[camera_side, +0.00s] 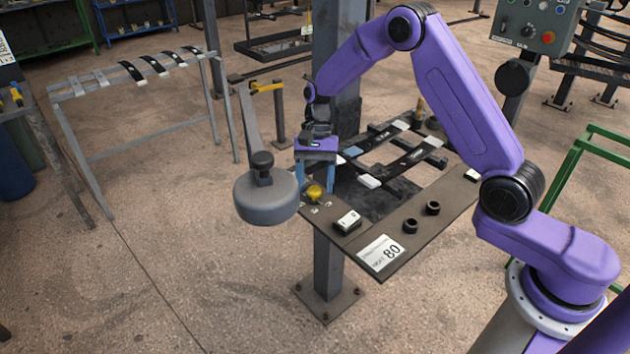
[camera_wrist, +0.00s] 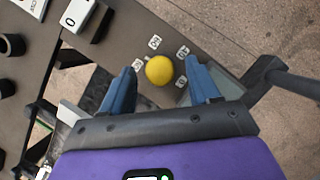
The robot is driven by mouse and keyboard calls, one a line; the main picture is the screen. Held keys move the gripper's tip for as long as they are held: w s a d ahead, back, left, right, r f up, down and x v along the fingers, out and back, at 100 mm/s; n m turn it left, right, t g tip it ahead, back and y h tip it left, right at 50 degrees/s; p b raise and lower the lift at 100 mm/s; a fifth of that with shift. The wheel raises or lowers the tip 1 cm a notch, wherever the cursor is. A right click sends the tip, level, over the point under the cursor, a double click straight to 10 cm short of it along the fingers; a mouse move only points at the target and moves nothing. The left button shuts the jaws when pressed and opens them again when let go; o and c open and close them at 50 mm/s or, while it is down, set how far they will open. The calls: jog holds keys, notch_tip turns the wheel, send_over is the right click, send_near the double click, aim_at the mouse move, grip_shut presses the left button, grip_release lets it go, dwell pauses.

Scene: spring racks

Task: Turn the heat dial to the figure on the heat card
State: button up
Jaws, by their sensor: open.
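The heat dial (camera_side: 315,193) is a round yellow knob near the left end of the dark bench plate. In the wrist view the yellow knob (camera_wrist: 160,71) has several small white number labels (camera_wrist: 154,42) around its far side; their figures are too small to read surely. Its pointer direction is unclear. The heat card (camera_side: 380,252), white at the plate's front corner, shows 80. My gripper (camera_side: 315,180) points down over the dial, open, its blue fingers (camera_wrist: 160,72) on either side of the knob with gaps showing. Whether the fingertips reach knob height I cannot tell.
A white-topped block (camera_side: 347,221) marked 0 sits between dial and card. A grey round pot-like housing (camera_side: 266,200) hangs close left of my gripper. Dark strips with white ends (camera_side: 405,155) lie behind.

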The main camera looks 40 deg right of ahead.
jog(key=c, duration=1)
jog(key=shift+c, duration=0.2)
jog(key=shift+w+a+n+g+h, duration=0.1)
jog(key=shift+n+g+h, duration=0.3)
jog(key=shift+n, duration=1.05)
jog(key=shift+w+a+n+g+h, duration=0.1)
jog(key=shift+n+h, duration=0.5)
jog(key=shift+n, duration=0.85)
jog(key=o, duration=1)
jog(key=shift+o, duration=0.2)
